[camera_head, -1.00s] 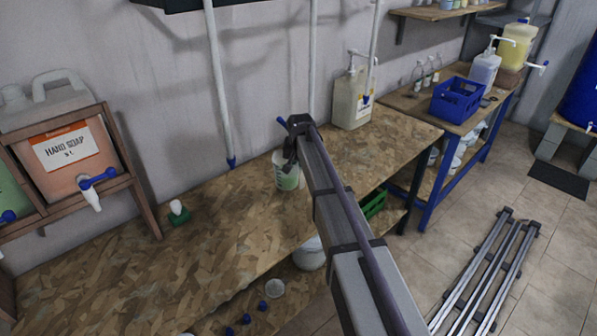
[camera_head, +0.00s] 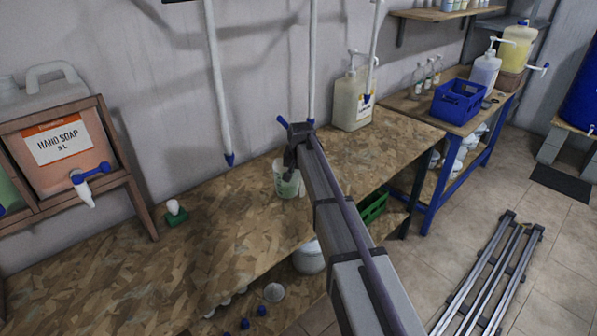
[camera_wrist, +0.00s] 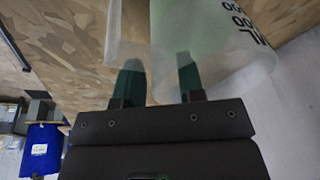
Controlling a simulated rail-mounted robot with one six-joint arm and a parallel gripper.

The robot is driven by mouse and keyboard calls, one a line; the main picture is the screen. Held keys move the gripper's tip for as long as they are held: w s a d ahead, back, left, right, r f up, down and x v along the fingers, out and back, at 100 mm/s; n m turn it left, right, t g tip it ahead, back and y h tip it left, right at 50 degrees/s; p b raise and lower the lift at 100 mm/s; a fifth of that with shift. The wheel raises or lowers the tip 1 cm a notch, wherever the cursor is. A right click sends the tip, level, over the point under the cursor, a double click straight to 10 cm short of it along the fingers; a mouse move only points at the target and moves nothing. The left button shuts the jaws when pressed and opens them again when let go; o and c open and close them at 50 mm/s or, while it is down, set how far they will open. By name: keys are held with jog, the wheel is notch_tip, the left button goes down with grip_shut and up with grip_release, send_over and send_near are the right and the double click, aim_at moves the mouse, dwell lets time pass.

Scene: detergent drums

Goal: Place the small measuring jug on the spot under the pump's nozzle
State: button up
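The small translucent measuring jug (camera_head: 289,185) with green markings is over the wooden bench top, upright or nearly so. Its pale wall and dark print fill the upper right of the wrist view (camera_wrist: 235,60). A beige pump canister (camera_head: 352,100) stands at the back of the bench, right of the jug. The spot under its nozzle is not distinct.
A hand soap rack (camera_head: 75,155) stands on the left, with a small green-based item (camera_head: 176,213) beside it. White pipes (camera_head: 218,90) run down the wall behind. A blue crate (camera_head: 458,100) and another pump bottle (camera_head: 485,70) stand on the farther table.

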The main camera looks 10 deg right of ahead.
jog(key=shift+r, duration=0.1)
jog(key=p+v, duration=1.2)
jog(key=shift+r, duration=0.2)
jog(key=s+a+n+g, duration=0.1)
jog(key=s, duration=1)
jog(key=s+a+n+g, duration=0.1)
jog(key=s+n, duration=0.1)
jog(key=s, duration=0.9)
jog(key=s+a+f+n+g, duration=0.1)
jog(key=s, duration=1)
jog(key=shift+s+a+n, duration=0.1)
jog(key=shift+s+n, duration=0.25)
jog(key=shift+n, duration=0.05)
jog(key=shift+w, duration=0.15)
